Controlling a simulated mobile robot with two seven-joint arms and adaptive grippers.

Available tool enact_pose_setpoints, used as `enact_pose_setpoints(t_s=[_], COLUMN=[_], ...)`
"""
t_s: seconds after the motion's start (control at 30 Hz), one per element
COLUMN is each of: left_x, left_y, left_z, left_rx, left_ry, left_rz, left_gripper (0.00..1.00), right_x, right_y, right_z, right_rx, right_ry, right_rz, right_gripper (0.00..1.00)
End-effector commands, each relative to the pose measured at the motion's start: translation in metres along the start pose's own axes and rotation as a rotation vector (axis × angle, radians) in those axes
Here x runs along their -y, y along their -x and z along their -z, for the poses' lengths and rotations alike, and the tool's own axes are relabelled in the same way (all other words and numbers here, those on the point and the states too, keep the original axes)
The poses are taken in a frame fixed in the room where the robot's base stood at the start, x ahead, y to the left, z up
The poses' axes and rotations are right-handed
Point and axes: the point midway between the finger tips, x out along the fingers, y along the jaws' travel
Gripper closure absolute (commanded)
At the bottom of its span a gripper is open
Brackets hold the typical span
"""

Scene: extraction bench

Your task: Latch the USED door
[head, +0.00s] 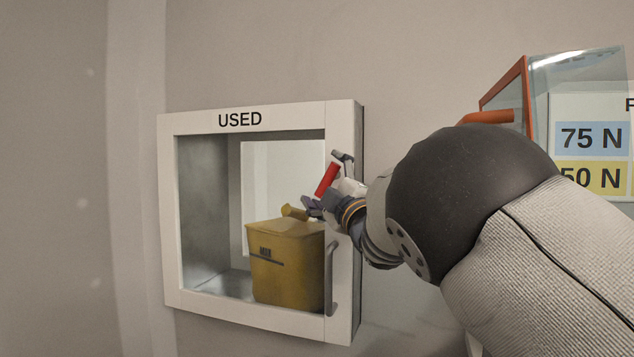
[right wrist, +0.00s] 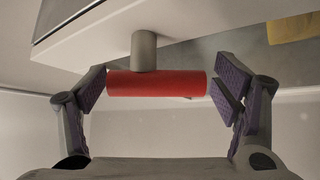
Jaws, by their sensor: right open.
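The USED door (head: 240,119) is a white frame with a large window, on the wall left of centre in the head view. It looks closed or nearly so; I cannot tell if it is fully flush. Its red latch handle (head: 327,179) is tilted, on the right side of the door. In the right wrist view the red handle (right wrist: 157,84) is a bar on a short grey stem. My right gripper (head: 326,181) is open, with one finger beyond each end of the bar and small gaps showing. My left gripper is not in view.
A yellow bin (head: 285,265) stands behind the window. A grey vertical pull handle (head: 330,280) is on the door's right stile. At the right, an orange-framed clear box (head: 575,70) and a sign (head: 594,138) with force labels are partly behind my right arm.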

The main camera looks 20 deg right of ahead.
Motion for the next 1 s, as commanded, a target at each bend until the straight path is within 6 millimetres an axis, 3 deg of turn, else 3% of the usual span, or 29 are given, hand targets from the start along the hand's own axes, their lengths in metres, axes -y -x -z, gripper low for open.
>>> enact_pose_setpoints(t_s=[0.17,0.4,0.77,1.0], left_x=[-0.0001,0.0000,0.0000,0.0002], left_y=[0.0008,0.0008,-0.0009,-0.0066], left_z=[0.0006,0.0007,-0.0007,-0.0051], left_rx=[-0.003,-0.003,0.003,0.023], left_ry=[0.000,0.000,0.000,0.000], left_rz=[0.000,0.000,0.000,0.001], left_gripper=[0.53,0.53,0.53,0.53], right_x=[-0.0029,-0.0029,-0.0019,-0.0002], right_y=[-0.0002,0.0000,-0.0005,-0.0019], right_z=[0.0012,0.0013,0.0012,0.0016], right_rx=[-0.001,-0.002,-0.001,-0.001], right_ry=[0.000,0.000,-0.033,-0.146], right_rz=[-0.003,-0.003,-0.035,-0.145], right_gripper=[0.18,0.66,0.66,0.66])
